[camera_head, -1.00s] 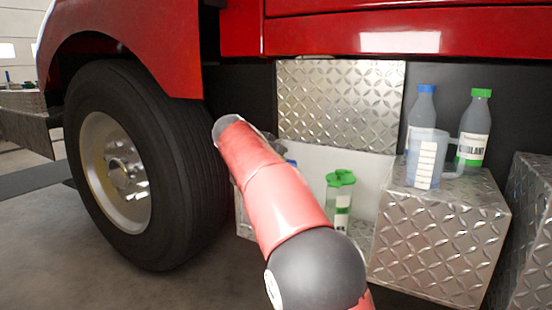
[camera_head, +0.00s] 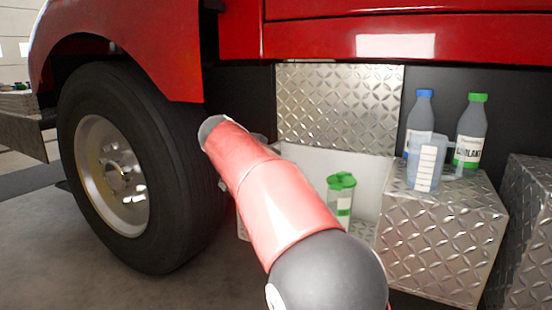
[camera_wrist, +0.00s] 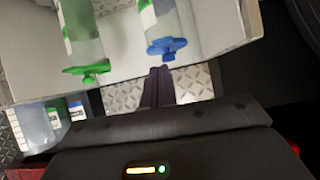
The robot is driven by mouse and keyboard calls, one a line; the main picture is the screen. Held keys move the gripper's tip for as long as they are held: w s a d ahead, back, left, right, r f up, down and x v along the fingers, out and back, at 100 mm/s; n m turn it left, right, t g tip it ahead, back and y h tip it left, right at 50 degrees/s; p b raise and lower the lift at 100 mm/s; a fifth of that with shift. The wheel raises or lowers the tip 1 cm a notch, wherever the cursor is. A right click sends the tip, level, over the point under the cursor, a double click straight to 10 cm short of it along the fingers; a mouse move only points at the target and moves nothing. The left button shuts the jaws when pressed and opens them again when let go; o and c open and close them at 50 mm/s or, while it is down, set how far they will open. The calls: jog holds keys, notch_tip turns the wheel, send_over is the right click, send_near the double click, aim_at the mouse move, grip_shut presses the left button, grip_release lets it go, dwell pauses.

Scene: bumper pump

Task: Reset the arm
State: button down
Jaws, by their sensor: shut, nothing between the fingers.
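My red arm (camera_head: 275,200) reaches across the head view in front of the open white-walled compartment in the truck's side. Its far end hides my gripper in that view. In the wrist view my gripper (camera_wrist: 159,84) has its dark fingers together, with nothing between them. Beyond the fingertips, a blue-capped bottle (camera_wrist: 171,25) and a green-capped bottle (camera_wrist: 83,38) are in the compartment. The fingertips look close to the blue cap; I cannot tell if they touch it. The green-topped bottle also shows in the head view (camera_head: 341,203).
A clear measuring jug (camera_head: 425,165), a blue-capped bottle (camera_head: 421,112) and a green-capped bottle (camera_head: 471,130) stand on a diamond-plate box (camera_head: 440,235) at right. A large wheel (camera_head: 140,170) is left of my arm. Open floor (camera_head: 45,240) lies at lower left.

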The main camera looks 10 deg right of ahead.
jog(key=s+d+f+n+g+y+p, duration=0.1)
jog(key=s+d+n+g+y+p, duration=0.2)
jog(key=s, duration=0.8)
jog(key=s+d+f+n+y+p, duration=0.1)
jog(key=s+d+p, duration=0.3)
jog(key=s, duration=0.6)
jog(key=s+f+n+y+p, duration=0.1)
jog(key=s+f+n, duration=0.1)
jog(key=s, duration=0.7)
jog(key=s+f+n+y+p, duration=0.2)
jog(key=s+f, duration=0.3)
jog(key=s, duration=0.4)
jog(key=shift+s+d+f+g, duration=0.15)
jog(key=shift+s+f+g, duration=0.05)
jog(key=shift+s+g, duration=0.2)
